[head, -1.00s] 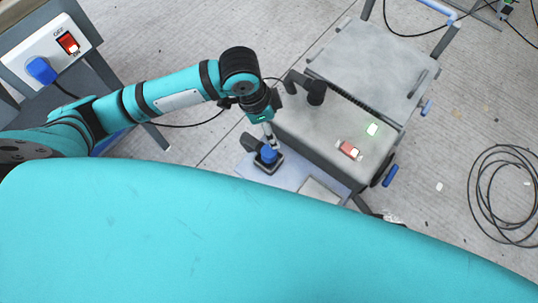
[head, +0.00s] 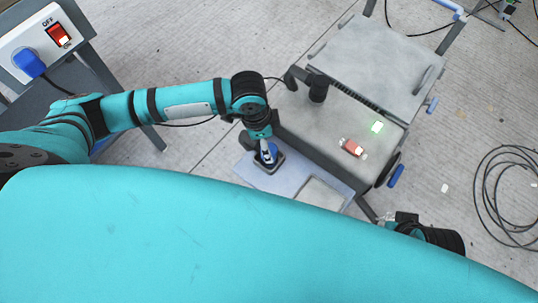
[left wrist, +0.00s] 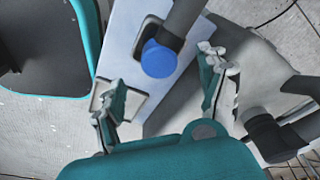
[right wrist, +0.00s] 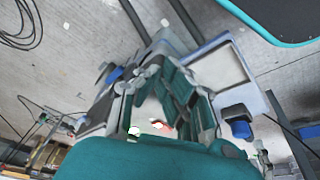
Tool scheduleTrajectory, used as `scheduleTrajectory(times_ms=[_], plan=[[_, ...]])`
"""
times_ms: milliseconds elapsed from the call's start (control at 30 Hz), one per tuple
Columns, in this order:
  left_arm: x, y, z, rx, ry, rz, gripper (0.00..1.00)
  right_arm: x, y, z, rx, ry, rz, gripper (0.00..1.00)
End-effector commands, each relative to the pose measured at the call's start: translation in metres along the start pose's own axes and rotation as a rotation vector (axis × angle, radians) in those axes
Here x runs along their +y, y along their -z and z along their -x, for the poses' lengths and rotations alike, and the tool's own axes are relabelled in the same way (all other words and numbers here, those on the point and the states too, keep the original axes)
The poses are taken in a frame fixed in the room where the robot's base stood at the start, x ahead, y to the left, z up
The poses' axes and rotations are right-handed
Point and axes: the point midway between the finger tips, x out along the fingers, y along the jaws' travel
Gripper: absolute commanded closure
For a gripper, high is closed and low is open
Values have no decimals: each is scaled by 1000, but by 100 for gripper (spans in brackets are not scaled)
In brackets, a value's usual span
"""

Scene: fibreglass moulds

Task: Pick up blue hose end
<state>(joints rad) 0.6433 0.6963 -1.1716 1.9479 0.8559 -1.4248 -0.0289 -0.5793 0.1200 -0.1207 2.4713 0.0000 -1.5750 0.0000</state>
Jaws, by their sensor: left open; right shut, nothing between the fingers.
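The blue hose end (left wrist: 159,58) is a round blue cap on a dark grey pipe, in the left wrist view. It sits over the blue-grey shelf, ahead of my open left gripper (left wrist: 165,92), between the lines of its fingers but apart from them. In the head view my left gripper (head: 267,151) is right over the hose end and partly hides it. The hose end also shows in the right wrist view (right wrist: 240,128), below a dark holder. My right gripper (right wrist: 165,82) is shut and empty, away from the hose end.
A wall socket box (head: 45,45) is at top left. A coiled black cable (head: 510,195) lies on the floor at right.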

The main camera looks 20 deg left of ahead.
Motion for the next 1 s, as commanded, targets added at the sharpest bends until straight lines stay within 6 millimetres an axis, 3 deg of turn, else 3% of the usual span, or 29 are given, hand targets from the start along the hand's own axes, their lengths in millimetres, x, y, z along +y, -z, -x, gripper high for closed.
scheduleTrajectory(times_ms=[167,300,367,600,933,1000], plan=[[0,0,-12,0,0,-1,24,0,-1,-2,2,-1,0,100],[1,-1,-34,0,-1,-1,24,0,-3,-15,13,0,0,100],[2,-2,-47,-1,-1,-1,24,-2,7,-21,62,2,2,100],[1,-2,-57,0,1,-1,24,-6,48,-17,242,11,8,100],[1,-2,-59,0,1,-1,24,-7,55,-16,276,13,9,100],[1,-2,-59,0,1,-1,33,-7,55,-16,276,13,9,100]])
